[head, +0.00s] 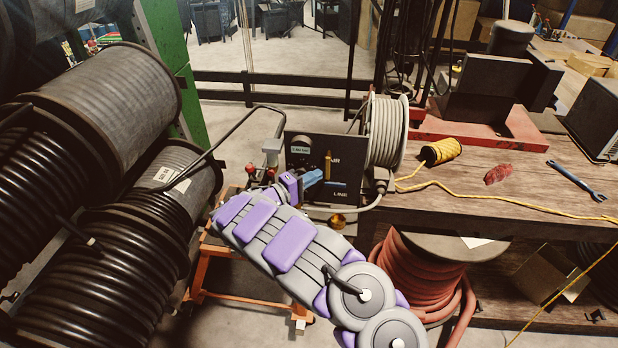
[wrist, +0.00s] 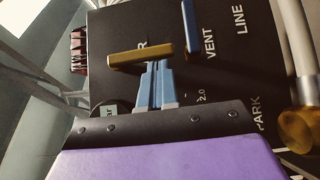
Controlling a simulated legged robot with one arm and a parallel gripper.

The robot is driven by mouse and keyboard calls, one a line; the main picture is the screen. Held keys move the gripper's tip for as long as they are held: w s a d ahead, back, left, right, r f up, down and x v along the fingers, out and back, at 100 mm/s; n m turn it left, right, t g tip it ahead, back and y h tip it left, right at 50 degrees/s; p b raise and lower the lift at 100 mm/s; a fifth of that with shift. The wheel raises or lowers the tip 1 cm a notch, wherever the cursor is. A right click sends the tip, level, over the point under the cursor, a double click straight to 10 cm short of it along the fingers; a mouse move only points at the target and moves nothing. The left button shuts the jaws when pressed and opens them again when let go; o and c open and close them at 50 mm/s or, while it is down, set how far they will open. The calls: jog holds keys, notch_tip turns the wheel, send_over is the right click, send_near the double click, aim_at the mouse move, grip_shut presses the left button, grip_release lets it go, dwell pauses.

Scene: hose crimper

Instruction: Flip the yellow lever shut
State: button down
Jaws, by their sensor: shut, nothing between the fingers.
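The yellow lever (wrist: 141,55) is a short bar on a dark panel (wrist: 228,80) with white lettering. In the head view the yellow lever (head: 328,162) stands upright on the panel's face. My gripper (wrist: 154,68) is shut and empty. Its blue fingertips are right at the yellow lever in the wrist view, overlapping its lower edge; I cannot tell whether they touch. In the head view my gripper (head: 317,175) reaches the panel just left of and below the lever. A blue lever (wrist: 190,28) sits beside the yellow one, near the word VENT.
A brass fitting (wrist: 299,130) on a grey hose is at the right of the wrist view. A grey hose reel (head: 386,132) stands right of the panel. The wooden bench (head: 470,207) is further right. Large black hose drums (head: 105,90) crowd the left.

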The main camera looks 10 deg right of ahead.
jog(key=shift+d+f, duration=0.1)
jog(key=shift+f, duration=0.05)
jog(key=shift+d+f+n+h+b, duration=0.1)
jog(key=shift+n+h+b, duration=0.2)
jog(key=shift+b, duration=0.2)
